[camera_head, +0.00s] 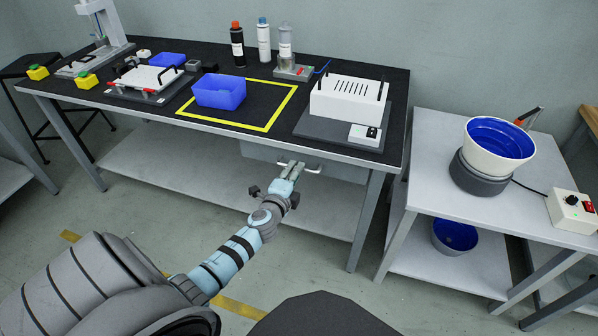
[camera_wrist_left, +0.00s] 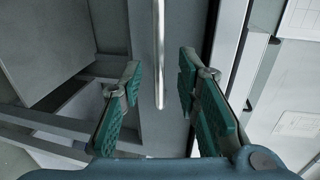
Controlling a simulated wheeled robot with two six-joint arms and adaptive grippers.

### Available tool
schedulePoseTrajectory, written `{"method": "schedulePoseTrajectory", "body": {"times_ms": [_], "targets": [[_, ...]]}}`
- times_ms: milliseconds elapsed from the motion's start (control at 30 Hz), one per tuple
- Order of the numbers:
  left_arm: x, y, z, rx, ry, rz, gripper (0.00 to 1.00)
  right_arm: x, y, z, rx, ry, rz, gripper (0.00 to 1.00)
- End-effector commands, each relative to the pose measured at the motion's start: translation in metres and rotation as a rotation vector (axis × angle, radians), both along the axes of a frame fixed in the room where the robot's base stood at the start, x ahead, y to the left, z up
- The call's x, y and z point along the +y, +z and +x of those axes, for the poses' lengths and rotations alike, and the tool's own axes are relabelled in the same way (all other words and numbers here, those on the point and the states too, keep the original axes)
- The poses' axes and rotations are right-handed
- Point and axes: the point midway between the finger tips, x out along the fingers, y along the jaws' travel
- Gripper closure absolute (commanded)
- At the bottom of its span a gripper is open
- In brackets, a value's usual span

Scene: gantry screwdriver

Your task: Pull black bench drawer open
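The bench has a black top (camera_head: 345,68). A light grey drawer (camera_head: 258,153) sits beneath its front edge on the right and looks closed. The drawer's pale bar handle (camera_head: 314,169) shows just beside my left gripper (camera_head: 291,170). In the left wrist view the handle (camera_wrist_left: 159,50) is a thin bright bar between the spread green-padded fingers of my left gripper (camera_wrist_left: 160,75). Gaps show on both sides of the bar, and the fingers are not closed on it. My right gripper is in neither view.
A blue bin (camera_head: 220,91) stands in a yellow-outlined square on the bench. A white slotted box (camera_head: 347,98) stands above the drawer. A side table (camera_head: 433,137) with a white-and-blue bowl (camera_head: 498,145) is at right. A lower shelf (camera_head: 180,166) runs under the bench.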

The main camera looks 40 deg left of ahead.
Motion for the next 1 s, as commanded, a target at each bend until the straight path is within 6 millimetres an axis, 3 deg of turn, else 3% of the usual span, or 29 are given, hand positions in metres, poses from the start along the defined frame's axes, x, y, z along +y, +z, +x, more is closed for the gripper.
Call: {"method": "schedulePoseTrajectory", "body": {"times_ms": [200,500,567,700,1000], "targets": [[0.011,-0.009,0.031,-0.001,0.0,-0.002,0.7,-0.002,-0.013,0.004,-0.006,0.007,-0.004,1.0],[0.012,-0.009,0.036,0.0,-0.001,-0.002,0.7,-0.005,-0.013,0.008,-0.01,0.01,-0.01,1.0],[0.012,-0.009,0.036,0.0,-0.001,-0.002,0.77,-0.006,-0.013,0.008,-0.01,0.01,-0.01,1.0],[0.012,-0.009,0.035,0.0,-0.001,-0.002,0.99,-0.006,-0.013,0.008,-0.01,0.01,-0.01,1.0],[0.012,-0.009,0.035,0.0,-0.002,-0.003,1.0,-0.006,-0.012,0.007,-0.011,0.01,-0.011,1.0]]}}
